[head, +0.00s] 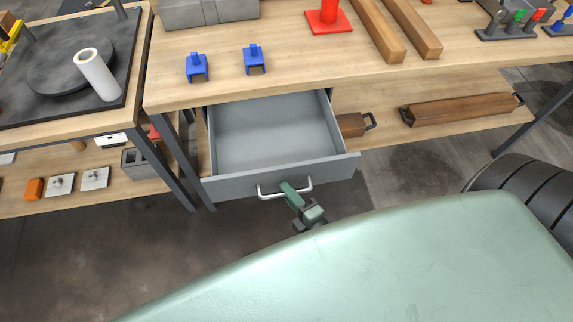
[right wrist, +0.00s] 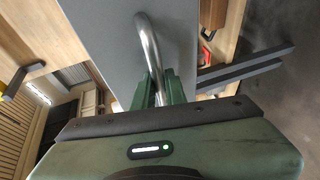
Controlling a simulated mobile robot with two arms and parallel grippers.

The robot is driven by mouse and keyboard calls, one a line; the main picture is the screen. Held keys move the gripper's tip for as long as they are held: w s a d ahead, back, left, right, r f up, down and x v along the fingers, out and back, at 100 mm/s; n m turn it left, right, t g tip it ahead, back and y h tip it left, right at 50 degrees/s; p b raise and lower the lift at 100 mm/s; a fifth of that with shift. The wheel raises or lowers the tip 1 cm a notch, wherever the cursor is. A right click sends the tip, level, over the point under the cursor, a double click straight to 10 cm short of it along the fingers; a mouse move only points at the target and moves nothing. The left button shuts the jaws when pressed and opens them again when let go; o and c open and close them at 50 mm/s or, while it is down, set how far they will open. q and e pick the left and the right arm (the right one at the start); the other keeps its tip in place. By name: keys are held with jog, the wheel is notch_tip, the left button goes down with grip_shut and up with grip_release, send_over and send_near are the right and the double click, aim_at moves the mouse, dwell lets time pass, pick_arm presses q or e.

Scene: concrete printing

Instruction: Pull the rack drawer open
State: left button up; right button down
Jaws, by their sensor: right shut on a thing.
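The grey rack drawer (head: 272,140) hangs under the wooden table top in the head view and stands well open, its inside empty. Its front panel (head: 232,187) carries a curved metal handle (head: 307,190). My right gripper (head: 288,187) is shut on the handle near its middle. In the right wrist view the green fingers (right wrist: 160,88) close on the handle (right wrist: 148,45), which curves up from them against the grey drawer front (right wrist: 108,30). My left gripper is not in view.
Two blue brackets (head: 197,68) (head: 254,58) and a red stand (head: 328,18) sit on the table top. Wooden beams (head: 460,110) lie on the lower shelf at right. A dark table leg (head: 176,160) stands left of the drawer. My green base fills the foreground.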

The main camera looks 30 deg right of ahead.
jog(key=c, duration=1.7)
grip_release()
jog(key=shift+c, duration=0.2)
jog(key=shift+s, duration=0.1)
jog(key=b+v, duration=0.1)
jog(key=v, duration=0.6)
jog(key=shift+s, duration=0.3)
